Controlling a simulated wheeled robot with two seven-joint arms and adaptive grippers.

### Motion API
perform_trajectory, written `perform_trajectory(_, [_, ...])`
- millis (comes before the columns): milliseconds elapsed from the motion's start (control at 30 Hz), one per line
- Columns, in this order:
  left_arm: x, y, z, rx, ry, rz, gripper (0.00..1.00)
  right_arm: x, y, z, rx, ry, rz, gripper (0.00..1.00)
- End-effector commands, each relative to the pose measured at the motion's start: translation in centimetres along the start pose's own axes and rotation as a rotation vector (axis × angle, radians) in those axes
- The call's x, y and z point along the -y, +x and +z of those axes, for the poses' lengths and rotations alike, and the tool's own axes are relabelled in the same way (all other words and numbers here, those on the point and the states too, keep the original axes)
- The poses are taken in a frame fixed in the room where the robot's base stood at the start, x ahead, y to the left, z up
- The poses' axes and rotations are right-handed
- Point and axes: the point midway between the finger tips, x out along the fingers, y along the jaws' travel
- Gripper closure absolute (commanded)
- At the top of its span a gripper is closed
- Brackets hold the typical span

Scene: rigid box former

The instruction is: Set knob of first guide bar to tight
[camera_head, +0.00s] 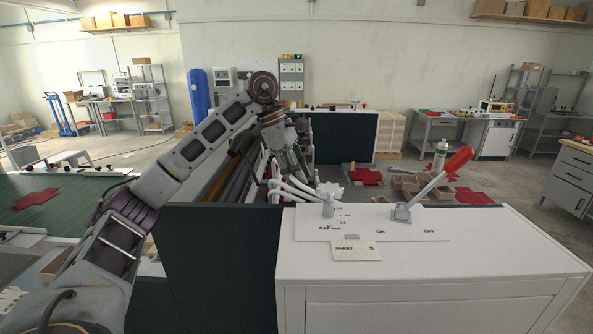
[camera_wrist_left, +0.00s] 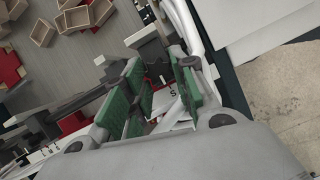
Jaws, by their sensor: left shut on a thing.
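My left gripper (camera_head: 292,160) reaches down behind the white cabinet, at the guide bars of the machine. In the left wrist view, its green finger pads (camera_wrist_left: 163,92) stand on either side of a small dark and red knob (camera_wrist_left: 158,74) and are closed on it. The knob is mostly hidden by the fingers, and its tight or loose setting cannot be read. A dark guide bar (camera_wrist_left: 148,50) runs beside the fingers in the same view. My right gripper is in neither view.
White hoses (camera_head: 290,190) lie close below my left gripper. Open brown boxes (camera_wrist_left: 75,18) and red sheets (camera_wrist_left: 10,70) lie beyond.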

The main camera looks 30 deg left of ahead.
Motion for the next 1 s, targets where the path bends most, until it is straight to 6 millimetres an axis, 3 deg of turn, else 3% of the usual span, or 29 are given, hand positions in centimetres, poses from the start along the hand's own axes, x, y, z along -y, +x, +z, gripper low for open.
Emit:
perform_trajectory(533, [-0.05, -0.01, 0.00, 0.001, 0.027, -0.010, 0.97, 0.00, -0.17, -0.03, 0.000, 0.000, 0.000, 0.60])
perform_trajectory(567, [-0.05, -0.01, 0.00, 0.001, 0.027, -0.010, 0.70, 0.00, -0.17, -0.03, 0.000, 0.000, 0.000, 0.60])
perform_trajectory(600, [-0.05, 0.00, 0.00, 0.001, 0.027, -0.010, 0.65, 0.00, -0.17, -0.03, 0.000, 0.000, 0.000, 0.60])
perform_trajectory(1000, [-0.06, -0.12, -0.01, 0.000, 0.026, -0.010, 0.64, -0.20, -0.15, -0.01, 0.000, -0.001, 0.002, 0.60])
